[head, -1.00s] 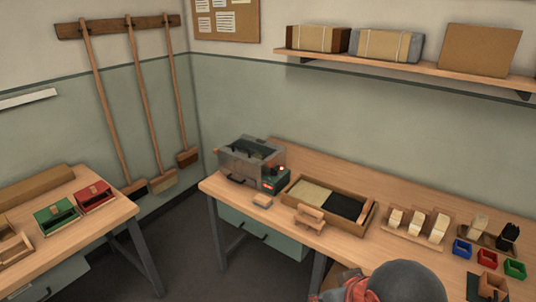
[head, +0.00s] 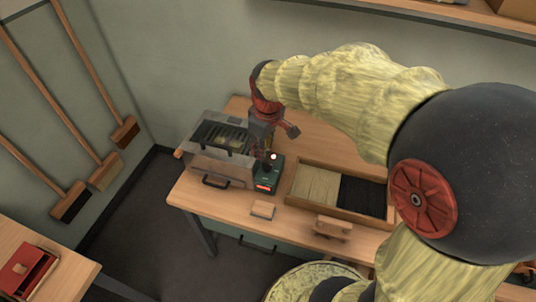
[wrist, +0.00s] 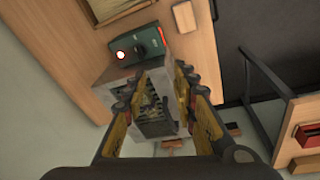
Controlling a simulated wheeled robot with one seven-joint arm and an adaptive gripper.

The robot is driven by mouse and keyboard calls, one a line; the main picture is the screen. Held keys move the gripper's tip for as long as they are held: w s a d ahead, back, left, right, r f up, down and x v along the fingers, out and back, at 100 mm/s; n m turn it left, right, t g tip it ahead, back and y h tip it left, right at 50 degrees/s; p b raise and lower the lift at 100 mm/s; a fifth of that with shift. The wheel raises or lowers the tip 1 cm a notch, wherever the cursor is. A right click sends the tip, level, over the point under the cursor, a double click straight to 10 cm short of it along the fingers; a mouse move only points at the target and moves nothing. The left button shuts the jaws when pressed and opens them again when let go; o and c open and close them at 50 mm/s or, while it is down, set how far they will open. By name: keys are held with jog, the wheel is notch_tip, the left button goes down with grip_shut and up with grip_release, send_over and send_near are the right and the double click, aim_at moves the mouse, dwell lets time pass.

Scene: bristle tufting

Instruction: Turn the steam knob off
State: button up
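The steamer (head: 222,165) is a grey box at the left end of the bench, with a slotted dark top. A green control box (head: 270,174) is on its right side, with a red lit display (head: 264,187) and a glowing lamp (head: 273,156). The dark steam knob (wrist: 140,49) shows on the control box in the wrist view, close to the lamp (wrist: 120,55); its setting is unclear. My gripper (wrist: 155,88) is open and empty, its fingers apart over the steamer, with the knob just beyond them. In the head view my gripper (head: 264,140) is above the control box and partly hides it.
A wooden tray (head: 293,190) with pale and black bristles is to the right of the control box. A small wooden block (head: 263,210) and a wooden stand (head: 333,228) are near the bench's front edge. Brooms (head: 70,200) hang on the left wall.

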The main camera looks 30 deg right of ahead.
jog(key=w+d+f+n+g+p, duration=0.1)
jog(key=w+d+f+n+p, duration=0.15)
jog(key=w+f, duration=0.2)
jog(key=g+p, duration=0.1)
jog(key=p, duration=0.1)
send_over(268, 164)
jog(key=shift+n, duration=0.45)
notch_tip(268, 164, down, 6)
jog(key=shift+w+f, duration=0.1)
notch_tip(268, 164, down, 8)
jog(key=shift+d+f+b, duration=0.1)
jog(key=shift+b, duration=0.7)
jog(key=shift+c, duration=1.1)
grip_shut()
